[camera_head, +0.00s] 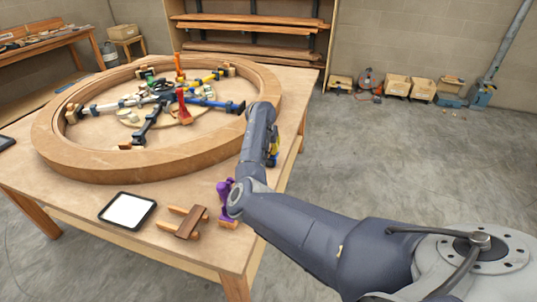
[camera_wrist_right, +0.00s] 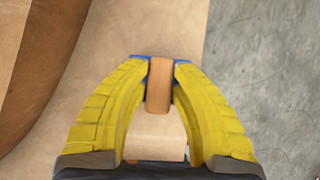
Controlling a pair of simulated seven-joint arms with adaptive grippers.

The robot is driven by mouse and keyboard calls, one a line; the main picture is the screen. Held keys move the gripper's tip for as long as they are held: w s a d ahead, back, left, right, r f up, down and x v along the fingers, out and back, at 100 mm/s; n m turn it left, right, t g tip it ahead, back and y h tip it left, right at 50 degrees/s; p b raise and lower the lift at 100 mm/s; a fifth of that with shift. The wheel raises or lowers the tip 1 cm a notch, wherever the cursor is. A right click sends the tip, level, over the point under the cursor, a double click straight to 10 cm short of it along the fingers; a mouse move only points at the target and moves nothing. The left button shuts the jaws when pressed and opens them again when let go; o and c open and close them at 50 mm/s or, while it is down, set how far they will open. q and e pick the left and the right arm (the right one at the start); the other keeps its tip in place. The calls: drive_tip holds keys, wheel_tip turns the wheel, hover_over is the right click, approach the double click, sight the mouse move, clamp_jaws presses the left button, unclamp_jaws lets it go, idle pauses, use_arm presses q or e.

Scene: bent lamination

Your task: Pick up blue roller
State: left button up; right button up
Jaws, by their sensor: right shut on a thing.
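In the right wrist view the blue roller shows as small blue edges (camera_wrist_right: 139,57) between my fingertips, with a brown wooden piece (camera_wrist_right: 159,78) and a pale wooden block (camera_wrist_right: 157,137) below it. My right gripper (camera_wrist_right: 158,66) has its yellow fingers closed around it from both sides. In the head view the right gripper (camera_head: 272,152) is mostly hidden behind my arm, at the table's right edge. Whether the roller touches the table cannot be told. My left gripper is not in view.
A large curved wooden ring (camera_head: 70,165) with several clamps inside fills the table (camera_head: 90,205). A purple tool (camera_head: 224,188), a wooden H-shaped piece (camera_head: 186,222) and a white-screened tablet (camera_head: 127,210) lie along the front. Open floor (camera_head: 400,150) lies to the right.

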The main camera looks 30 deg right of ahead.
clamp_jaws()
drive_tip(key=shift+r, duration=0.1)
wheel_tip(320, 180, up, 20)
idle(0.6)
drive_tip(key=shift+o, duration=0.9)
unclamp_jaws()
clamp_jaws()
idle(0.6)
